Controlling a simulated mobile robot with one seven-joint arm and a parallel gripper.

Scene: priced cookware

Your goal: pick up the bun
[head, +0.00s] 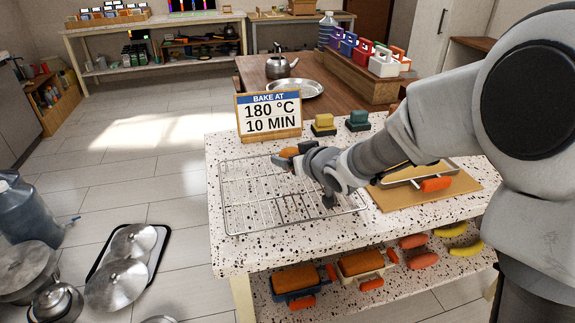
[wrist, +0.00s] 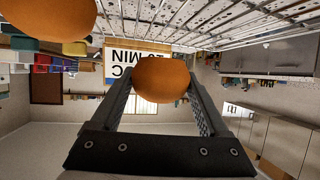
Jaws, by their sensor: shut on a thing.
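The bun (head: 287,153) is rounded and orange-brown. In the head view it shows at the tip of my gripper (head: 298,152), over the far part of the wire rack (head: 232,200), partly hidden by the gripper. The wrist view, which is upside down, shows the bun (wrist: 162,78) between the two fingers of my gripper (wrist: 160,88), which is shut on it. The rack (wrist: 240,30) runs along the top of that view. I cannot tell whether the bun touches the rack.
A second orange-brown rounded thing (wrist: 48,18) is close in the wrist view. A sign reading 180 °C, 10 MIN (head: 269,116) stands behind the rack. Yellow (head: 323,125) and green (head: 359,120) items stand right of it. The rack's front is bare.

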